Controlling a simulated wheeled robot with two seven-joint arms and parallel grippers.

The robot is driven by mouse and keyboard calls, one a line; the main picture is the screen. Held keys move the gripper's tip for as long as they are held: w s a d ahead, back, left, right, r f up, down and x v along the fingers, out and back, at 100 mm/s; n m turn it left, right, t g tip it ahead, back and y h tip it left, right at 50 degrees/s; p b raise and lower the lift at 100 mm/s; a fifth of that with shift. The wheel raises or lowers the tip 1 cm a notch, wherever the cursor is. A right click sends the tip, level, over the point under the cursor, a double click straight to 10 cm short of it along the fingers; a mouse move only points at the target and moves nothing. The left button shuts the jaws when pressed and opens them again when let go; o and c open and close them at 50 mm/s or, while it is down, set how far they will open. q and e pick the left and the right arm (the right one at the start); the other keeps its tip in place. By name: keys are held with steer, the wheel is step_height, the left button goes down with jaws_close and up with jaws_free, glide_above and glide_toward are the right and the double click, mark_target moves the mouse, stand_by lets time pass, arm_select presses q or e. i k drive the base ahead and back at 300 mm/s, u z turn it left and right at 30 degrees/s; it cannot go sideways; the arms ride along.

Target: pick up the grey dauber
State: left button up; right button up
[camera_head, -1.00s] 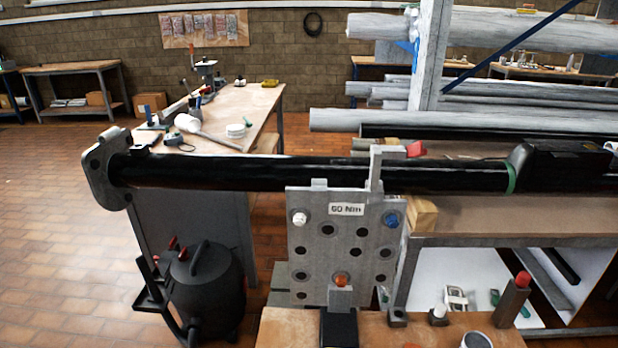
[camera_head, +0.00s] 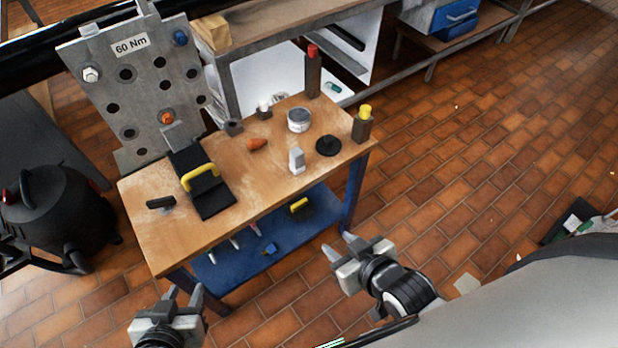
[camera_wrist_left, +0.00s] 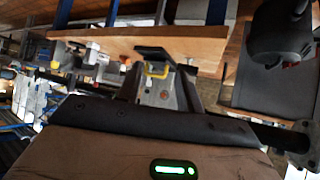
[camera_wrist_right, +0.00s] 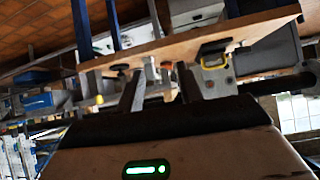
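No item is clearly marked as the grey dauber. A small upright light-grey block (camera_head: 297,158) stands near the bench's front edge, right of centre. A black-handled piece (camera_head: 160,202) with a greyish underside lies at the bench's left end. I cannot tell which, if either, is the dauber. My left gripper (camera_head: 183,291) is open and empty in front of the bench's left end. My right gripper (camera_head: 341,247) is open and empty in front of the bench's right end. Its spread fingers also show in the right wrist view (camera_wrist_right: 155,88).
The wooden bench (camera_head: 232,180) also holds a yellow-handled black tool (camera_head: 212,198), a grey tub (camera_head: 298,120), a black disc (camera_head: 328,145), an orange piece (camera_head: 257,144), and red-topped (camera_head: 313,75) and yellow-topped (camera_head: 362,125) posts. A bolted plate (camera_head: 135,80) stands behind. A blue shelf (camera_head: 230,262) is below.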

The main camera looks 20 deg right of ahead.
mark_target(296, 165)
steer(key=z, duration=0.65)
steer(key=i, duration=0.35)
steer(key=z, duration=0.4)
steer(key=k, duration=0.45)
steer(key=u, duration=0.45)
steer(key=i, duration=0.4)
steer(key=u, duration=0.05)
steer(key=k, duration=0.5)
steer(key=z, duration=1.35)
steer(key=i, duration=0.8)
steer(key=u, duration=1.95)
